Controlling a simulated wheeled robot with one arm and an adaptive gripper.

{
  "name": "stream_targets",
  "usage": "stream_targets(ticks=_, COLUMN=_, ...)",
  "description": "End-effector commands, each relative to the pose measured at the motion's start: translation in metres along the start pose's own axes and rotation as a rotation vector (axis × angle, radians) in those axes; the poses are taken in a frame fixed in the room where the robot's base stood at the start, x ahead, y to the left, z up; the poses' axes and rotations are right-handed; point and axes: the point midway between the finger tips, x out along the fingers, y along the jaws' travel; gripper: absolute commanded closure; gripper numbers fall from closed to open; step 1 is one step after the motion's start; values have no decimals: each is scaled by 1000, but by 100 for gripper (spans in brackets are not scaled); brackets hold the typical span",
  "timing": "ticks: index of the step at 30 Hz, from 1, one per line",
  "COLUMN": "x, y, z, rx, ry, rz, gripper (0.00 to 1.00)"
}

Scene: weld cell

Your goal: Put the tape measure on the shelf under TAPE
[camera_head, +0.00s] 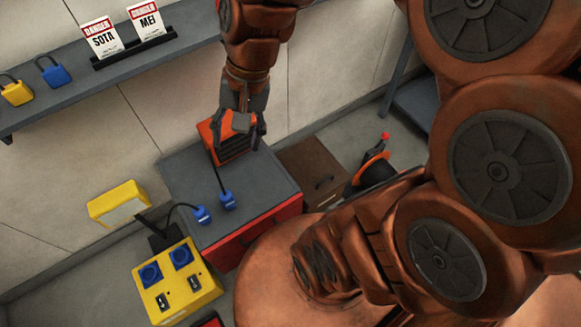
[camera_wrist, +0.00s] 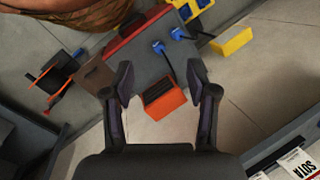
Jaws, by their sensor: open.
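I cannot make out a tape measure or a TAPE label in either view. My gripper (camera_head: 240,133) is open, pointing down over an orange box (camera_head: 230,148) with dark slats on one side. The box stands on the grey top of a red cabinet (camera_head: 262,232), near its back edge. In the wrist view the open fingers (camera_wrist: 160,80) show with the orange box (camera_wrist: 165,103) beyond and between them; whether they touch it I cannot tell. A grey shelf (camera_head: 60,100) runs along the wall at upper left.
A yellow padlock (camera_head: 16,93), a blue padlock (camera_head: 54,75) and two DANGER tags (camera_head: 122,35) are on the shelf. Two blue plugs (camera_head: 215,208) with cables lie on the cabinet top. A yellow socket box (camera_head: 178,283) is beside the cabinet, a brown box (camera_head: 312,172) behind it.

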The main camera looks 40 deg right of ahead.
Motion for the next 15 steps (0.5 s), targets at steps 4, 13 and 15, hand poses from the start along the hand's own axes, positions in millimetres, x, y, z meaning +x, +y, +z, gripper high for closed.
stream_targets(ticks=4, x=16, y=45, z=43, rx=-284, ry=-15, rz=181, gripper=42)
stream_targets(ticks=13, x=23, y=96, z=70, rx=-542, ry=-51, rz=344, gripper=42)
stream_targets(ticks=15, x=23, y=98, z=71, rx=-552, ry=-53, rz=349, gripper=42)
